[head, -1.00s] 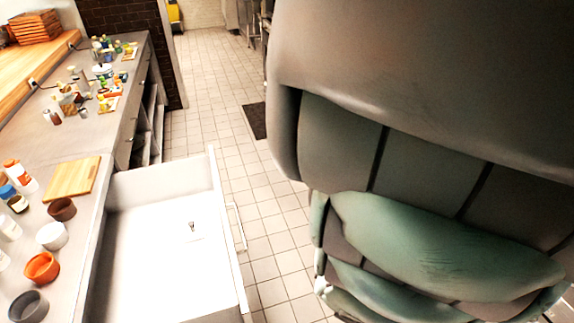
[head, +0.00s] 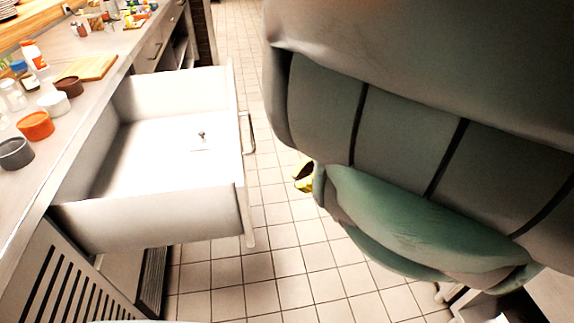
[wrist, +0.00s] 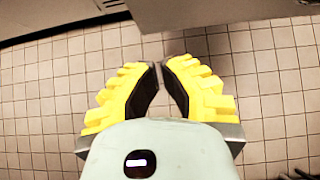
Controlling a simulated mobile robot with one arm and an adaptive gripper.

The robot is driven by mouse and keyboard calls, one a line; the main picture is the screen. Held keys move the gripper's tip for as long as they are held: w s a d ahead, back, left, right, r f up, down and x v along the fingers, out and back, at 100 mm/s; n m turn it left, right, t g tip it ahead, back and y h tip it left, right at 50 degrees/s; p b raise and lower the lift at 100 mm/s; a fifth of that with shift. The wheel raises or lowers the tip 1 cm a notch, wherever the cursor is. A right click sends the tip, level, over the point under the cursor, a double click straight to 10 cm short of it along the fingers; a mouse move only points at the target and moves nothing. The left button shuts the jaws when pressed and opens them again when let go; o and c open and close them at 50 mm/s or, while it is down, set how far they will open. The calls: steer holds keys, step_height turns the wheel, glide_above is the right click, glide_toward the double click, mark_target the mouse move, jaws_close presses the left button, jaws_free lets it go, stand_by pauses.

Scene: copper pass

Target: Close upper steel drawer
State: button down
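The upper steel drawer (head: 145,218) stands pulled far out from the counter in the head view. Its front panel (head: 238,165) faces right and carries a bar handle (head: 248,133). A small metal item (head: 201,138) lies on its floor. My gripper (wrist: 159,72) has yellow ribbed fingers whose tips come together with nothing between them in the wrist view. In the head view only a yellow bit of it (head: 304,177) shows past my arm, low over the floor, right of the handle and apart from it. My arm hides the rest.
The counter beside the drawer holds a wooden board (head: 88,67), an orange bowl (head: 35,125), a grey bowl (head: 15,153) and bottles. A slatted panel (head: 70,285) is below. Tiled floor (head: 290,265) is clear right of the drawer. Grey panels (wrist: 205,12) edge the wrist view.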

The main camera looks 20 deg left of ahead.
steer(key=s+a+r+x, duration=0.1)
steer(key=r+x, duration=0.1)
steer(key=x, duration=1)
steer(key=shift+a+f, duration=0.2)
steer(key=shift+a, duration=0.25)
